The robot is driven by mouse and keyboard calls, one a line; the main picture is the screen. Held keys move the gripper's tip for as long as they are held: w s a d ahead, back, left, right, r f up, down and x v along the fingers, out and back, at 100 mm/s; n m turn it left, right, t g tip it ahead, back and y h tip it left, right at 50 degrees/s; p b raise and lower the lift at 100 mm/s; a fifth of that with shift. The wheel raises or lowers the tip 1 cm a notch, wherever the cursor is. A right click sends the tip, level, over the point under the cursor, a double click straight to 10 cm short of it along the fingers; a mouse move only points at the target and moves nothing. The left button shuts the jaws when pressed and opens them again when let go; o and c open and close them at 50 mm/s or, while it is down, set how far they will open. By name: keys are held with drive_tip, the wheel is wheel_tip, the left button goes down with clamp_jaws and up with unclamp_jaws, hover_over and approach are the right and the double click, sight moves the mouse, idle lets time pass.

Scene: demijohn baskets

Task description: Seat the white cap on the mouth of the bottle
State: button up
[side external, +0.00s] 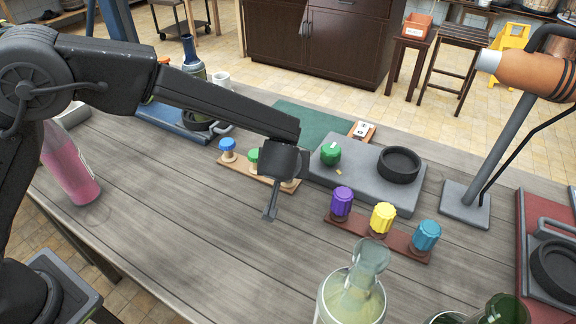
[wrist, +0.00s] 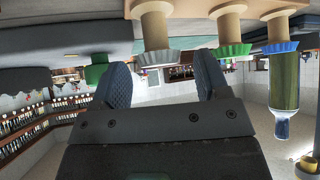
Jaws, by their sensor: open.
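My gripper (side external: 270,212) points down over the table, in front of the wooden peg rack (side external: 228,172). In the wrist view my gripper (wrist: 162,72) has its two fingers apart with nothing between them. A pale cap (wrist: 158,57), probably the white one, sits on a rack peg beyond the fingers; in the side view my gripper mostly hides that end of the rack. Beside it are a green cap (side external: 254,155) and a blue cap (side external: 228,144). Several bottles stand about: a clear one (side external: 350,290), a pink-filled one (side external: 70,170) and a dark one (side external: 193,66). I cannot tell which is meant.
A second rack (side external: 350,225) carries purple, yellow and teal caps. A grey stand (side external: 465,205) with an orange body rises at the right. The table's front left is clear.

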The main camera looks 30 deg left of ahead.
drive_tip(key=c, duration=1)
drive_tip(key=shift+r, duration=0.15)
drive_tip(key=shift+r, duration=0.65)
wheel_tip(320, 180, up, 3)
drive_tip(key=shift+r, duration=0.1)
drive_tip(key=w+a+r, duration=0.4)
drive_tip(key=a+r, duration=0.9)
drive_tip(key=a, duration=0.3)
drive_tip(key=w+a+r, duration=0.4)
drive_tip(key=a+r, duration=0.8)
drive_tip(key=a, duration=0.4)
drive_tip(key=shift+r, duration=0.35)
